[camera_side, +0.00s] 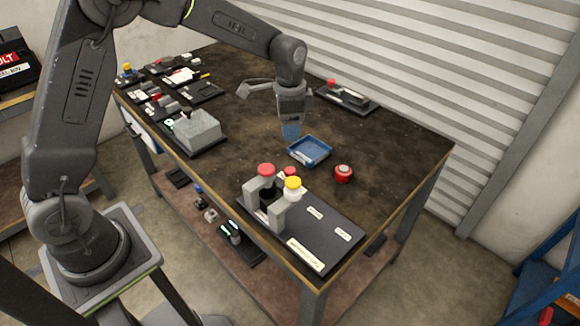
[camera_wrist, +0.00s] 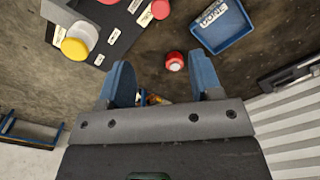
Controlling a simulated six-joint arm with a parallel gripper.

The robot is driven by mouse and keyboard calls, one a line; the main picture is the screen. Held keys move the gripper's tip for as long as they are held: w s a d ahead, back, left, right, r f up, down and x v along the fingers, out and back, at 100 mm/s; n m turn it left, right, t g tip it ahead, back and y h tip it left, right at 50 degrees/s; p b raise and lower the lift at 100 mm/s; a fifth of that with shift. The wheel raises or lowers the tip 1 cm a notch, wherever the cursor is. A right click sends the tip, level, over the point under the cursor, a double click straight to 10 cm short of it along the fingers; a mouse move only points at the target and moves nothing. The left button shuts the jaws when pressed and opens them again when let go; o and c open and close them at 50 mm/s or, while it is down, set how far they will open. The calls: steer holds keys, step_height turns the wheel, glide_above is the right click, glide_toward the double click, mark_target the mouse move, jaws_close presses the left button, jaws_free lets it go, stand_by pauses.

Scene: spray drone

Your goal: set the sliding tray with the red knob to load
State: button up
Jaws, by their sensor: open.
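My gripper (camera_side: 291,131) is open and empty above the table, beside the blue tray in the side view. Its two blue fingers are spread apart in the wrist view (camera_wrist: 163,82). A black base (camera_side: 345,98) with a small red knob (camera_side: 331,83) lies at the table's back edge, away from my gripper. A black board (camera_side: 330,238) at the front corner carries grey uprights with a red cap (camera_side: 266,170) and a yellow cap (camera_side: 293,183), plus another small red top (camera_side: 290,172). I cannot read the labels or tell which part slides.
A blue open tray (camera_side: 310,151), marked "DONE" in the wrist view (camera_wrist: 222,28), stands near my gripper. A grey block (camera_side: 197,130) and several small devices fill the left side.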

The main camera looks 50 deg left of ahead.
mark_target(290, 170)
step_height(290, 170, down, 14)
stand_by(0.6)
jaws_close()
stand_by(0.4)
